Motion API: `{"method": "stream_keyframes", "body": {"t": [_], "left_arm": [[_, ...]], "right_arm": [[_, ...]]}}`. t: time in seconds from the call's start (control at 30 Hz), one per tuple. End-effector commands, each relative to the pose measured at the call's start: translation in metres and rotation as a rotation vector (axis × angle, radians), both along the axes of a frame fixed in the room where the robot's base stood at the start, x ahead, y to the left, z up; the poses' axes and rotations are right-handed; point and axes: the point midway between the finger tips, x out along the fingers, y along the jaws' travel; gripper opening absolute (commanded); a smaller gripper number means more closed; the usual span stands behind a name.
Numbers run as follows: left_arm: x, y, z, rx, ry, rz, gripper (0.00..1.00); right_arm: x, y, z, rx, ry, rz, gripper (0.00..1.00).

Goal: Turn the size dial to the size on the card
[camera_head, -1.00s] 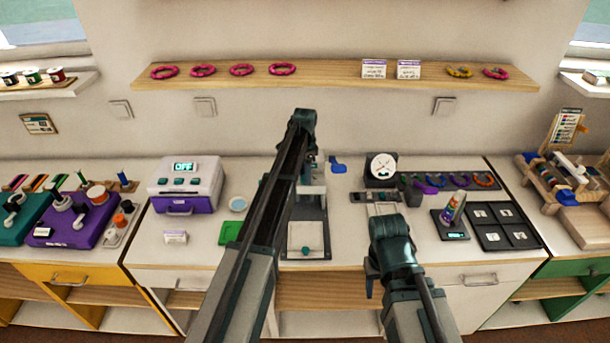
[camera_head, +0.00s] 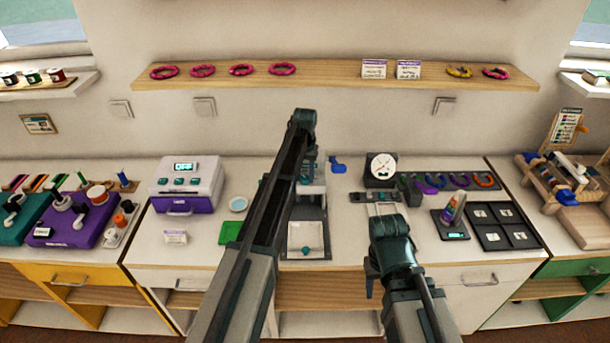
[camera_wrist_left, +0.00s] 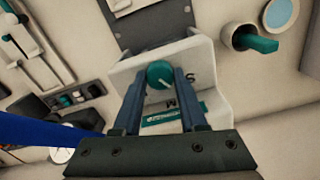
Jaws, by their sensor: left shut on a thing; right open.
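The teal size dial (camera_wrist_left: 160,73) sits on a white face with the letters S and M beside it and a pale pointer mark on the knob. My left gripper (camera_wrist_left: 158,88) is shut on the dial, one finger on each side. In the head view my left arm hides the dial and most of the device (camera_head: 307,235) around it. Two white cards stand on the shelf, a left card (camera_head: 374,69) and a right card (camera_head: 409,69); their text is too small to read. My right gripper (camera_head: 390,235) is over the counter's front, open; its fingers are hard to make out.
A white and purple machine (camera_head: 186,185) with a display stands left of my left arm. A round gauge (camera_head: 382,166), a bottle (camera_head: 453,207) and a dark divided tray (camera_head: 504,226) are on the right. A green pad (camera_head: 230,232) lies by my left arm.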

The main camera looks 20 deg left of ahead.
Motion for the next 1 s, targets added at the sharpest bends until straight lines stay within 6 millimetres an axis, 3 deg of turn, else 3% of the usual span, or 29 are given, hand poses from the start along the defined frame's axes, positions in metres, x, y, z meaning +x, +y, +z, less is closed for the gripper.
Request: {"method": "stream_keyframes", "body": {"t": [0.4,1.0], "left_arm": [[0.0001,0.0000,0.0000,0.000,0.000,0.212,0.00],[0.0000,0.0000,0.0000,0.000,0.000,0.256,0.00]], "right_arm": [[0.0000,0.0000,0.0000,0.000,0.000,0.000,0.50],[0.0000,0.0000,0.0000,0.000,0.000,0.000,0.50]]}}
